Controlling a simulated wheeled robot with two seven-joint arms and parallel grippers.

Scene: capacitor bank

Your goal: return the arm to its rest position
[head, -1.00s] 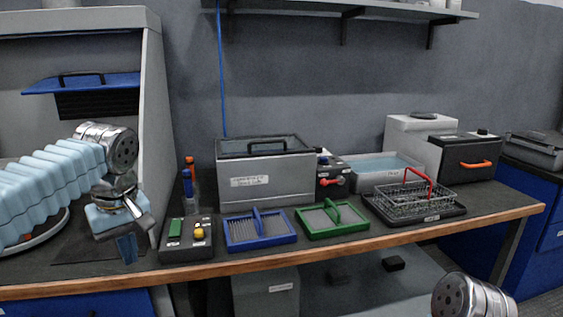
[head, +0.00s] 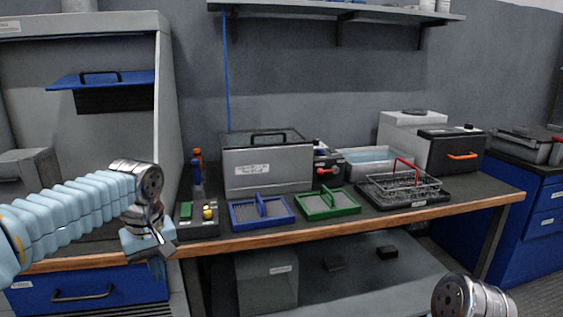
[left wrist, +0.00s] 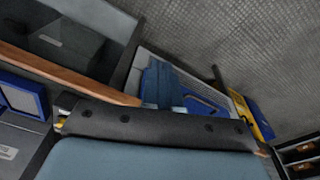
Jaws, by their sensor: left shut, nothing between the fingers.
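My left arm comes in from the left in the head view, light blue with a silver wrist joint.
The dark bench (head: 370,217) has a wooden front edge close to my left gripper. On it stand a blue tray (head: 240,215), a green tray (head: 343,211), a grey lidded box (head: 262,188) and a wire basket (head: 385,197). Blue drawers (head: 70,295) lie below left.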

